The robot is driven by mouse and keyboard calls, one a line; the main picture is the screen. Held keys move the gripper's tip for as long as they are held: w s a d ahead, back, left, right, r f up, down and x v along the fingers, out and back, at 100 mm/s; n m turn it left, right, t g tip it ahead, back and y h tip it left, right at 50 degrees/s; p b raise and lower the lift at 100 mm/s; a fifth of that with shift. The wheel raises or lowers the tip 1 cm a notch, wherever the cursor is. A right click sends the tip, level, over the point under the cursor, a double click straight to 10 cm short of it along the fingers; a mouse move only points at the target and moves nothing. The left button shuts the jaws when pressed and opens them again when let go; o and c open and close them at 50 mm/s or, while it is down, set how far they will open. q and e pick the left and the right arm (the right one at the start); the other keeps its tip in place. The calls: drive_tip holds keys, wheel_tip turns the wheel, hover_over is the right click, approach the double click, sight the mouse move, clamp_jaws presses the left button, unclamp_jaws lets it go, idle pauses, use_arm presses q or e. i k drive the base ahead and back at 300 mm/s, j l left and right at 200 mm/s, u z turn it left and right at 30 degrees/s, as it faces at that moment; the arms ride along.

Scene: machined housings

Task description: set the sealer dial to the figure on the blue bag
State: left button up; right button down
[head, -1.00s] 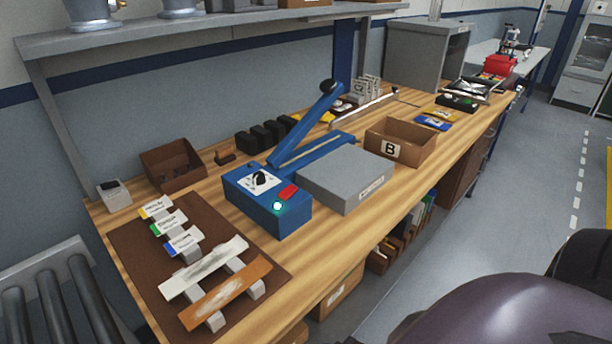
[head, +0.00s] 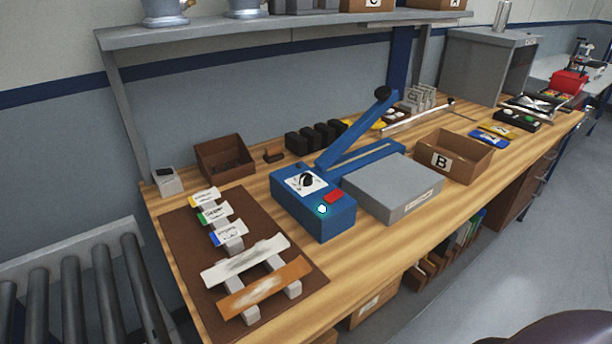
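The blue sealer (head: 312,213) stands on the wooden bench with its long lever arm (head: 352,133) raised. Its black dial (head: 307,180) sits on a white plate on the top face; the marks and the setting are too small to read. A red switch (head: 334,196) and a lit round lamp (head: 322,209) are beside it. A small blue bag (head: 488,139) lies flat on the bench at the right, in front of a yellow bag (head: 497,130). Its print is too small to read.
A grey box (head: 393,187) and a carton marked B (head: 455,158) stand right of the sealer. A brown mat (head: 180,243) with tagged pieces and two strips lies at left. A shelf (head: 280,28) overhangs the bench; a roller conveyor (head: 75,285) is at the left.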

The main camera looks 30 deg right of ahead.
sight(305, 180)
drive_tip(key=k, duration=0.15)
drive_tip(key=k+l+z, duration=0.1)
drive_tip(key=k+z, duration=0.4)
drive_tip(key=l+z, duration=0.25)
drive_tip(key=z, duration=0.2)
drive_tip(key=i+l+z, duration=0.15)
drive_tip(key=z, duration=0.25)
drive_tip(key=i+l, duration=0.7)
drive_tip(key=l, duration=0.25)
drive_tip(key=i+l, duration=0.3)
drive_tip(key=l, duration=0.15)
drive_tip(key=i+l, duration=0.35)
drive_tip(key=l, duration=0.15)
drive_tip(key=u, duration=0.5)
drive_tip(key=j+u, duration=0.15)
drive_tip(key=u, duration=0.85)
drive_tip(key=i, duration=0.05)
